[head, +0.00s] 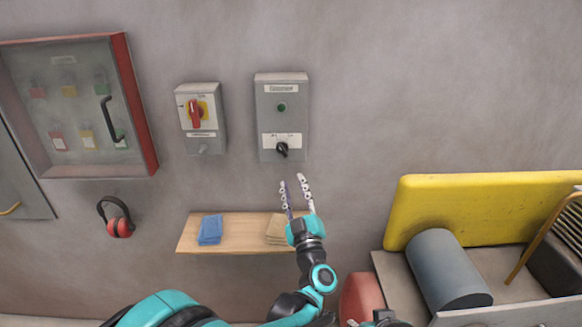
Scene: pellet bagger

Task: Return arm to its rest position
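My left gripper (296,185) is in the middle of the head view, its arm coming up from the lower left. Its two pale fingers point up and stand apart, with nothing between them. I see a gap between the fingertips and the knob. Small dark and teal parts of my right arm (382,316) show at the bottom edge, too cut off to read its fingers.
A wooden shelf (190,236) behind my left wrist holds blue cloths (210,229) and tan pieces (278,229). A switch box with a red handle (195,113), a red-framed cabinet (142,105) and earmuffs (119,228) are on the left wall. A yellow machine (480,198) with a grey roller (445,270) is at right.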

